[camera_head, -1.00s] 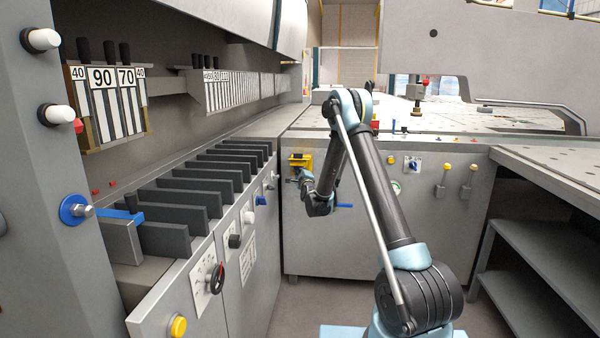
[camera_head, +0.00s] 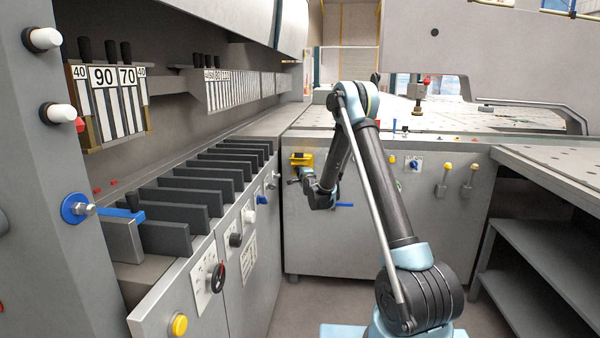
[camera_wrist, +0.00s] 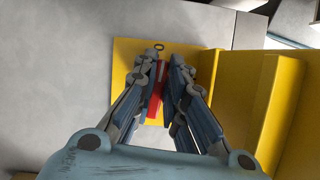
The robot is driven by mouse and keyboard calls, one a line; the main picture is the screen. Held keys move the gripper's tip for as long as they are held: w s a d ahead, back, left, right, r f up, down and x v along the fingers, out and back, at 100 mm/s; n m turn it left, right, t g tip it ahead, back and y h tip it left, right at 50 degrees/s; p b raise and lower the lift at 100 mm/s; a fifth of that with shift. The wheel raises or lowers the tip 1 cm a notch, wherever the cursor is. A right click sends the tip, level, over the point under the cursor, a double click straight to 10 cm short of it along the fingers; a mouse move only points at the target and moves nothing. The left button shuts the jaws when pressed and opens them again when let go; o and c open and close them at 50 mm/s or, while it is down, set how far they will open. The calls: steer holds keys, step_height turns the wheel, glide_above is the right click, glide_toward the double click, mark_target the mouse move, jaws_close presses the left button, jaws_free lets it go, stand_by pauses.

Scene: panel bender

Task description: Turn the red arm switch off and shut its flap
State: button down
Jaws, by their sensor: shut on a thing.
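The red arm switch (camera_wrist: 155,92) shows in the wrist view as a red lever against a yellow backplate (camera_wrist: 125,58). My gripper (camera_wrist: 162,72) is shut on the red lever, with a finger on each side of it. The fingers hide part of the lever. A yellow flap (camera_wrist: 240,110) stands out from the plate on the right of my gripper and looks open. In the head view the yellow switch box (camera_head: 300,159) is on the far grey cabinet, and my gripper (camera_head: 295,179) is just below it, small and partly hidden.
A blue handle (camera_head: 343,205) sticks out of the cabinet right of my wrist. A row of dark bending tools (camera_head: 185,195) lines the machine on the left. A perforated table (camera_head: 555,165) with shelves stands at the right. Floor between them is clear.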

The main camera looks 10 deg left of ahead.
steer(key=shift+s+a+f, duration=0.1)
steer(key=shift+a, duration=0.1)
steer(key=c, duration=1.6)
jaws_free()
steer(key=shift+c, duration=0.2)
steer(key=shift+d, duration=0.1)
steer(key=v, duration=1.1)
steer(key=shift+s+d, duration=0.2)
steer(key=shift+s, duration=0.15)
steer(key=shift+f, duration=0.1)
